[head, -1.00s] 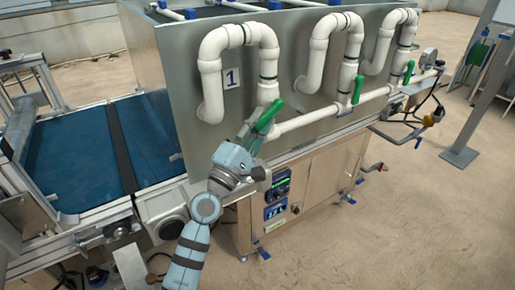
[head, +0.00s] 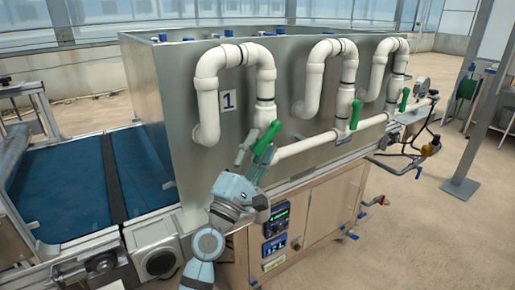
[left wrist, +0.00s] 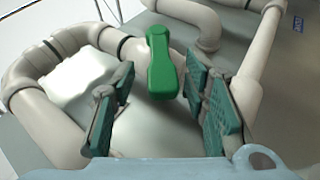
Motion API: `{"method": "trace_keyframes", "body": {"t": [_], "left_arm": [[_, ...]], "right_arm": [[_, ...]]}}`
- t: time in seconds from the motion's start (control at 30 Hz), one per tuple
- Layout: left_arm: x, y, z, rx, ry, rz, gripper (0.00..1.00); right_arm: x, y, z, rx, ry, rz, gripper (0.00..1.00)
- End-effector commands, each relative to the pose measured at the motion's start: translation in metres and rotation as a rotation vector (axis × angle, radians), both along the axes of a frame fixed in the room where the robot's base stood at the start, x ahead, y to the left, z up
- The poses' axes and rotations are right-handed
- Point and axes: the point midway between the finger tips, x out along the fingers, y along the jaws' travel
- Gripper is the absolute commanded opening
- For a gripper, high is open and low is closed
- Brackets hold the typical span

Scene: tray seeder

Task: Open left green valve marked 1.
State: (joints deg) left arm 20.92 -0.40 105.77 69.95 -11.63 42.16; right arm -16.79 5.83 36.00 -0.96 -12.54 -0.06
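The left green valve handle (head: 268,137) sits on the white pipe beside the label 1 (head: 228,100). It slants down toward my left gripper (head: 254,156). In the left wrist view the green handle (left wrist: 162,62) points down into the gap between the two fingers. My left gripper (left wrist: 158,88) is open, with one finger on each side of the handle and visible space between them and it. In the head view the fingers partly overlap the handle's lower end. My right gripper is in neither view.
Two more green valve handles, middle (head: 355,114) and far (head: 404,99), sit on similar pipes to the right. The metal tank wall (head: 180,120) stands behind the pipes. A blue conveyor belt (head: 65,195) lies left. Open floor is at the lower right.

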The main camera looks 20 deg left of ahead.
Motion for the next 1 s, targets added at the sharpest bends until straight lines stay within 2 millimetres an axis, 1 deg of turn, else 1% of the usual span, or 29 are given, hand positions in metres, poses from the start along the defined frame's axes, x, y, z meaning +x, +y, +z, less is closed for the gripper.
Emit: {"method": "trace_keyframes", "body": {"t": [0.27,0.37,0.57,0.7,0.83,1.0], "left_arm": [[-0.003,0.001,-0.001,0.0,-0.003,0.001,0.41],[-0.015,0.004,-0.009,-0.001,-0.002,0.0,0.41],[-0.062,0.014,-0.04,-0.001,0.002,0.0,0.41],[-0.083,0.019,-0.053,-0.002,0.002,0.0,0.41],[-0.094,0.021,-0.06,0.0,0.0,-0.001,0.41],[-0.1,0.023,-0.063,0.0,-0.002,0.001,0.41]], "right_arm": [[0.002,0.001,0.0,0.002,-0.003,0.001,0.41],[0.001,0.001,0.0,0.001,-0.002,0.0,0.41],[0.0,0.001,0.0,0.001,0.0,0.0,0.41],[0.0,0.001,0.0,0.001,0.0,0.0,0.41],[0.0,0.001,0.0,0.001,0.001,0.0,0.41],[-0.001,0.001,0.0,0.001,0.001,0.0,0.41]]}}
